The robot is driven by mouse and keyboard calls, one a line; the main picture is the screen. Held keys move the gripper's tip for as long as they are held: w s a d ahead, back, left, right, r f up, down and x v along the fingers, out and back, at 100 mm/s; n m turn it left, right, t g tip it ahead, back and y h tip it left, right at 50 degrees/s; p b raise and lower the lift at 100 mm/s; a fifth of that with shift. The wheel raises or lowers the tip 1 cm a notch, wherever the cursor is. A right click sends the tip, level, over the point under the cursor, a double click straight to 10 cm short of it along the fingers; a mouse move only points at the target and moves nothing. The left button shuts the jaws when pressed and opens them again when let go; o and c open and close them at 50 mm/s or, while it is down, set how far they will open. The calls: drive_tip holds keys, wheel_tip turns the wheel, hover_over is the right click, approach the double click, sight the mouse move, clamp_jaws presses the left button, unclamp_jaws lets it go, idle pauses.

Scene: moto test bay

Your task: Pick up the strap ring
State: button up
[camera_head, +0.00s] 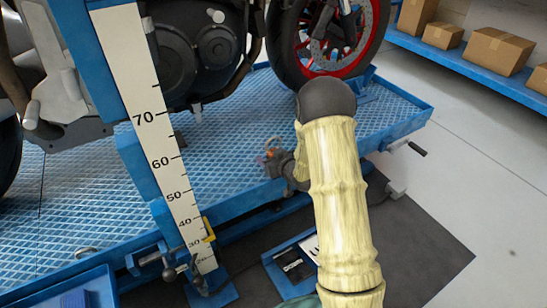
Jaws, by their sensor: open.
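My arm in its cream sleeve rises from the bottom right to a dark rounded joint and hides much of what lies behind it. Grey parts that look like my gripper (276,163) show just left of the sleeve, at the near edge of the blue platform. It is open, but small and partly hidden. A small orange-brown piece (271,148) lies right at its tips. It may be the strap ring, but I cannot make out a clear ring shape, nor whether the gripper touches it.
A motorcycle with a red-rimmed wheel (328,68) stands on the blue ribbed platform (225,142). A white measuring scale (140,75) rises at left. A clamp handle (415,148) juts from the platform's right end. Boxes (497,50) sit on a blue shelf. The floor at right is clear.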

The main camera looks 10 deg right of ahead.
drive_tip(key=shift+c, duration=0.2)
drive_tip(key=c, duration=1.2)
wheel_tip(320, 180, up, 18)
drive_tip(key=p, duration=1)
